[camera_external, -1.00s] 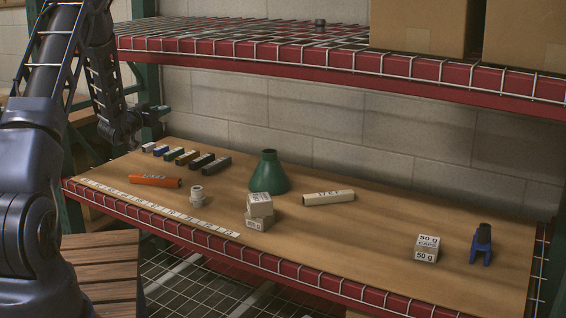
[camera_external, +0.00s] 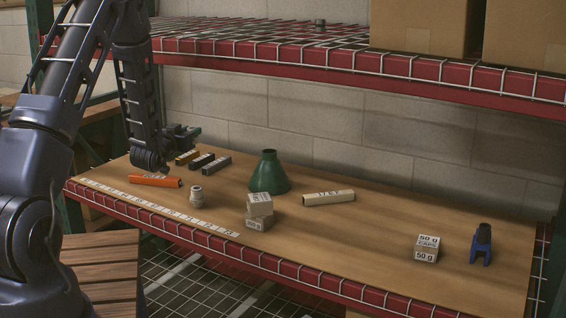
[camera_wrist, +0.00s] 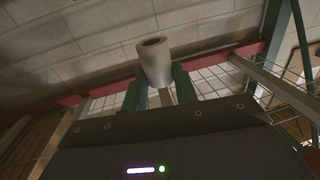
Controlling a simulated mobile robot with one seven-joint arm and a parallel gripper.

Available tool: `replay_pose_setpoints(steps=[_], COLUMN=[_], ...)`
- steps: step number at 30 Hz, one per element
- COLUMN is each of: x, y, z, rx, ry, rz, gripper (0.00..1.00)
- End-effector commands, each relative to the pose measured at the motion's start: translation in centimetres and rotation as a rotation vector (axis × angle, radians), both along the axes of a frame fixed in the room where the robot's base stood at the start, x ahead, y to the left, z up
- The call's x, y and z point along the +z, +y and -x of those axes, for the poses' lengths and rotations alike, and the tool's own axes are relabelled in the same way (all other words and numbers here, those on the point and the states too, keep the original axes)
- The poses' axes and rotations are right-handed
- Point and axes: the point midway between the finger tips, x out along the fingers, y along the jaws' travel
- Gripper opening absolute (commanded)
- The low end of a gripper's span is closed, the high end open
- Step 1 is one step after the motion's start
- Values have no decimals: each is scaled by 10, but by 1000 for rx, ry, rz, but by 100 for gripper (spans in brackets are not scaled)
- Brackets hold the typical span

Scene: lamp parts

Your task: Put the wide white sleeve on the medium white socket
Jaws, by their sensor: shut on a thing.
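My gripper (camera_wrist: 157,80) is shut on the wide white sleeve (camera_wrist: 155,60), a pale hollow cylinder held between green fingers in the wrist view. Its open end with a dark hole shows. In the external view my gripper (camera_external: 187,136) is above the back left of the wooden shelf, and I cannot make out the sleeve there. The medium white socket (camera_external: 196,198) appears to be the small stepped white piece standing upright near the shelf's front left. My gripper is above and behind it, apart from it.
An orange box (camera_external: 155,181) lies left of the socket. Several small dark blocks (camera_external: 202,161) are behind it. A green cone-shaped shade (camera_external: 268,174), stacked white boxes (camera_external: 259,206) and a cream bar (camera_external: 328,197) lie to the right. A wire upper shelf (camera_external: 350,60) hangs above.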

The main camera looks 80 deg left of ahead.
Motion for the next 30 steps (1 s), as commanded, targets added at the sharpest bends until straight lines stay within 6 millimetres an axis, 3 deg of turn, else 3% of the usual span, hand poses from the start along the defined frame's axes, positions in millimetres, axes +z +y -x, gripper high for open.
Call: replay_pose_setpoints(steps=[15,26,30], x=[-93,-114,-131], y=[0,0,0], z=[0,0,0], rx=[-1,-1,-1], ry=[0,0,0], rz=[2,0,1], gripper=[7,7,7])
